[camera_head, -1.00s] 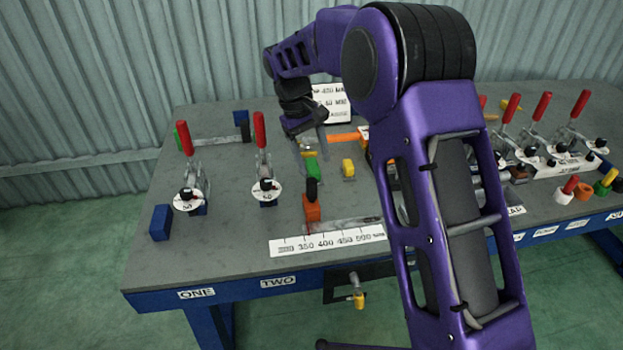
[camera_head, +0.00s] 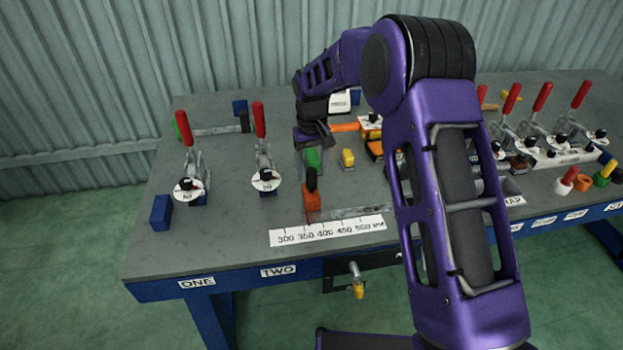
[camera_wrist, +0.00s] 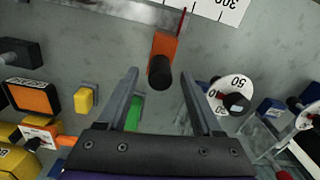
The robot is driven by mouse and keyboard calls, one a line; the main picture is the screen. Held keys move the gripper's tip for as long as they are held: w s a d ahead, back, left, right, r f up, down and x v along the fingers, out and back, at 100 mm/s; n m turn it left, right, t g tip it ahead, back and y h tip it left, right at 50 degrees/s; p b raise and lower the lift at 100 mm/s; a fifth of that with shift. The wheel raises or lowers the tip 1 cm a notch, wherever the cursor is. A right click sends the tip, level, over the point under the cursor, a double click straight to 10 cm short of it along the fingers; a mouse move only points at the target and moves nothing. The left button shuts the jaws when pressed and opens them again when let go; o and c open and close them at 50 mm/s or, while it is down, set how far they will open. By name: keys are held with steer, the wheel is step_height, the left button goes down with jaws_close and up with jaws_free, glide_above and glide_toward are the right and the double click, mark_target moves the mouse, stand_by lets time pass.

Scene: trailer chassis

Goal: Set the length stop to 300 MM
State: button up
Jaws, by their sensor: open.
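The length stop is an orange block (camera_head: 312,199) with an upright black knob (camera_head: 311,179). It stands behind the white scale strip (camera_head: 327,231), marked 300 to 500, and its thin red pointer (camera_head: 308,216) is near the 350 mark. The wrist view shows the orange block (camera_wrist: 164,46) and black knob (camera_wrist: 160,70) ahead of my gripper. My gripper (camera_wrist: 160,76) is open and empty, its fingertips to either side of the knob's line. I cannot tell its exact distance from the knob. In the head view my gripper (camera_head: 311,140) is behind the stop.
A yellow block (camera_head: 348,158) stands right of the stop. Toggle clamps with red handles (camera_head: 259,121) and white dials (camera_head: 265,182) stand to the left. A green part (camera_wrist: 133,112) lies beneath my left finger in the wrist view. A blue block (camera_head: 161,212) is at the left edge.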

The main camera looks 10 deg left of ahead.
mark_target(312, 194)
steer(key=shift+f, duration=1.8)
jaws_close()
steer(key=shift+r, duration=0.1)
